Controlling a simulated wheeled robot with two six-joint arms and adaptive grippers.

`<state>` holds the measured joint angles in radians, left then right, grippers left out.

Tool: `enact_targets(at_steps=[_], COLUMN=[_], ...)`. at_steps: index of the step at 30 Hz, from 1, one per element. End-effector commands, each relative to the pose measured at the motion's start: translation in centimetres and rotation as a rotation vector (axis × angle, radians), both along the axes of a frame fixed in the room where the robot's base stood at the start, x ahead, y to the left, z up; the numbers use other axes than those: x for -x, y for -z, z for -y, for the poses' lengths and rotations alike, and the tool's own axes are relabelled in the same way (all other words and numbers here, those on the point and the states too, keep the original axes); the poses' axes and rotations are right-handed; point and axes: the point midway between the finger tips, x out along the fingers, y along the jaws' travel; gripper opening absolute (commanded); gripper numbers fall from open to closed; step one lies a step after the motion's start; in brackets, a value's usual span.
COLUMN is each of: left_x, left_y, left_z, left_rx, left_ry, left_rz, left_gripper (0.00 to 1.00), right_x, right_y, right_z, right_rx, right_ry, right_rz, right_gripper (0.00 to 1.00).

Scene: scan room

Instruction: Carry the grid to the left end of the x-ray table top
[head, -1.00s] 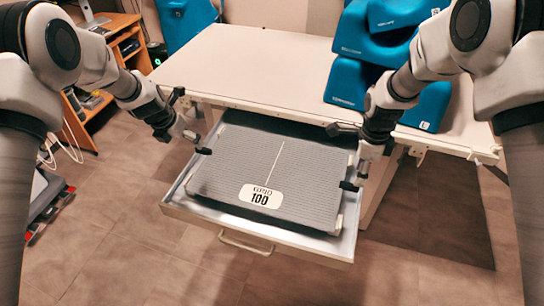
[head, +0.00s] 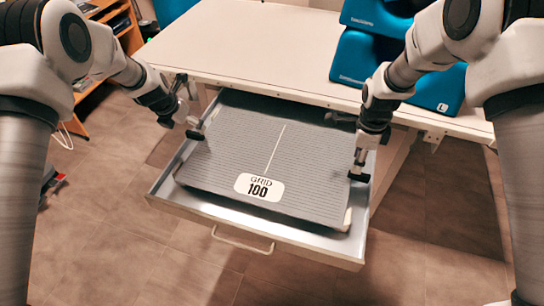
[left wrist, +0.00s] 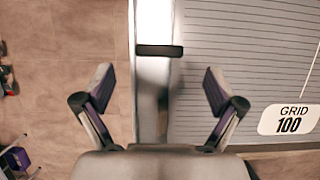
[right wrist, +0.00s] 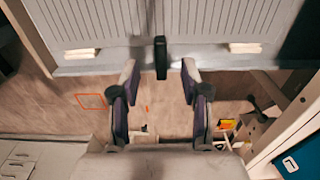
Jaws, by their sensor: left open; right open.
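The grid (head: 230,160) is a flat grey ribbed panel with a white "GRID 100" label. It lies in a pulled-out drawer (head: 190,207) below the x-ray table top (head: 240,45). A small black tab (head: 195,134) is at its left edge and another (head: 359,177) at its right. My left gripper (head: 188,122) is open at the left tab; in the left wrist view this tab (left wrist: 159,50) lies just ahead of the fingers. My right gripper (head: 362,160) is open at the right tab; in the right wrist view this tab (right wrist: 161,58) stands between the fingertips, contact unclear.
Blue cushions (head: 365,60) occupy the right part of the table top; its left part in view is bare. The drawer has a front handle (head: 242,240). A wooden desk (head: 130,35) stands at the back left. Tiled floor surrounds the drawer.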

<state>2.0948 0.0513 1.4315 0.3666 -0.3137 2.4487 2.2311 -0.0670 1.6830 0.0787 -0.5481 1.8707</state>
Motion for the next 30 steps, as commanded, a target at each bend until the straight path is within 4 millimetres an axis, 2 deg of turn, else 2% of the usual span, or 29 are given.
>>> enact_targets(at_steps=[3, 9, 19, 23, 24, 27, 30], left_x=[-0.8, -1.7, -1.8, -1.8, -1.8, -1.8, -1.8], left_y=[2.1, 4.3, 4.6, 4.6, 4.6, 4.6, 4.6], left_z=[0.2, 0.5, 0.6, 0.6, 0.6, 0.6, 0.6], left_rx=[-0.001, 0.0, 0.0, 0.0, 0.0, 0.0, 0.0], left_ry=[0.001, 0.0, 0.0, 0.0, 0.0, 0.0, 0.0], left_rz=[-0.001, 0.0, 0.0, 0.0, 0.0, 0.0, 0.0], left_gripper=[0.94, 0.94, 0.94, 0.48, 0.34, 0.0, 0.0], right_x=[0.0, 0.0, 0.0, 0.0, 0.0, 0.0, 0.0], right_y=[2.2, 4.6, 5.0, 5.0, 5.0, 5.0, 5.0], right_z=[0.0, 0.0, 0.0, 0.0, 0.0, 0.0, 0.0], right_rx=[0.0, -0.001, 0.0, 0.0, 0.0, 0.0, 0.0], right_ry=[0.0, 0.0, 0.0, 0.0, 0.0, 0.0, 0.0], right_rz=[-0.003, -0.002, 0.0, 0.0, 0.0, 0.0, -0.001], right_gripper=[0.46, 0.46, 0.46, 0.0, 0.0, 0.0, 0.0])
